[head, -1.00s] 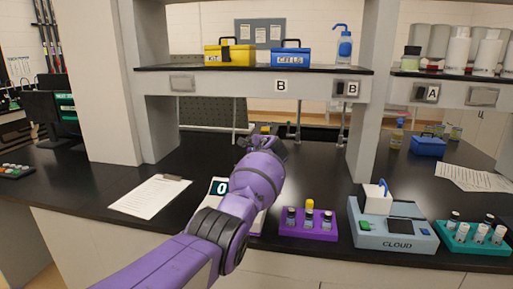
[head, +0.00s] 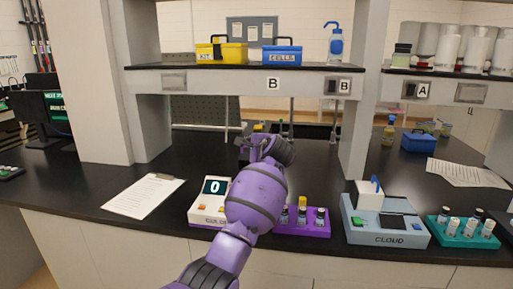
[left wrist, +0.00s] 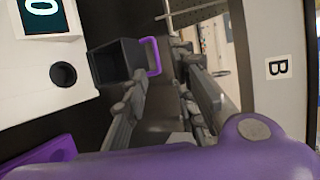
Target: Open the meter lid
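The white meter marked COLOR (head: 208,219) stands on the black bench, its display reading 0. My left arm hides its right part in the head view. In the left wrist view a round dark well (left wrist: 63,75) in its white top is uncovered. A hollow dark grey lid (left wrist: 117,62) with a purple handle (left wrist: 153,56) stands tipped back beside the well. My left gripper (left wrist: 160,68) has its two fingers apart, with the handle near the fingertips; contact is unclear. In the head view the gripper (head: 263,143) is behind the meter. My right gripper is out of view.
A purple rack (head: 308,229) with vials stands right of the meter, then the blue-grey CLOUD meter (head: 388,238) and a teal vial rack (head: 464,240). A clipboard (head: 143,196) lies to the left. A shelf (head: 270,85) with two cases spans above the bench.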

